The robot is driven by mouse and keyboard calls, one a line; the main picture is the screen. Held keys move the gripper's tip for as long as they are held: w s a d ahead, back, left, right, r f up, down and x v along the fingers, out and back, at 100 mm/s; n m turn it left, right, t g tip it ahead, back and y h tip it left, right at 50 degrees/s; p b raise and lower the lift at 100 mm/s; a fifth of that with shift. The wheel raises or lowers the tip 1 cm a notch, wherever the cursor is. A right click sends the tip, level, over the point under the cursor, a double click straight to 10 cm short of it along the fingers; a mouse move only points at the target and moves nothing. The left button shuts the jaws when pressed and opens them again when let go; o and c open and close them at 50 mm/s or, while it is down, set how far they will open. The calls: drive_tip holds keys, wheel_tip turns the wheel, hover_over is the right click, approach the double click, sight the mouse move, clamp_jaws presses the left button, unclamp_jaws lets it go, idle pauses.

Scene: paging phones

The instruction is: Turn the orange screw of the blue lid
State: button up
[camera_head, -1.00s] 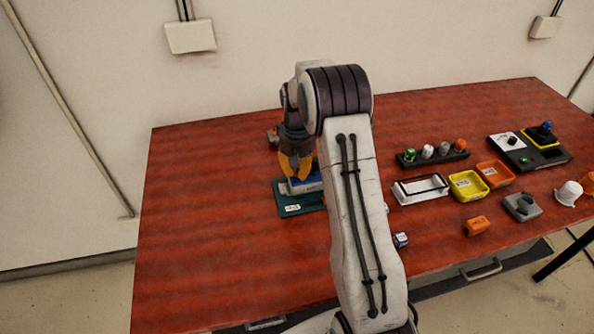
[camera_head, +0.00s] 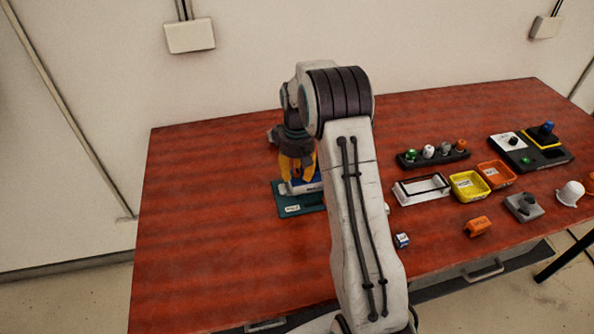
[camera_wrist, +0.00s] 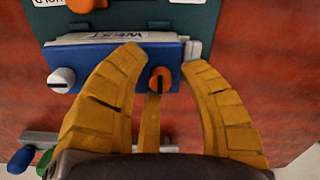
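The blue lid (camera_wrist: 108,78) lies under my gripper, with a white label reading "WEST" behind its front face. The orange screw (camera_wrist: 160,79) is at its right, with a dark slot running roughly up-down in the wrist view. A white screw (camera_wrist: 61,81) is at its left. My gripper (camera_wrist: 165,70) has its yellow fingers spread around the orange screw, with gaps at both sides; the middle finger is close below it, contact unclear. In the head view the gripper (camera_head: 297,170) points down over the blue lid (camera_head: 308,186), and the orange screw is hidden.
The lid's unit rests on a dark green plate (camera_head: 290,205), where an orange knob (camera_wrist: 86,4) also shows. A bar with green and blue knobs (camera_wrist: 22,159) is at lower left. To the right are yellow (camera_head: 467,185) and orange trays (camera_head: 495,173). The left tabletop (camera_head: 200,230) is clear.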

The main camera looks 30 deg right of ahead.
sight(297, 171)
drive_tip(key=shift+o, duration=0.5)
drive_tip(key=shift+r, duration=0.1)
drive_tip(key=shift+r, duration=0.2)
wheel_tip(297, 171, up, 12)
drive_tip(key=shift+f, duration=0.25)
idle(0.4)
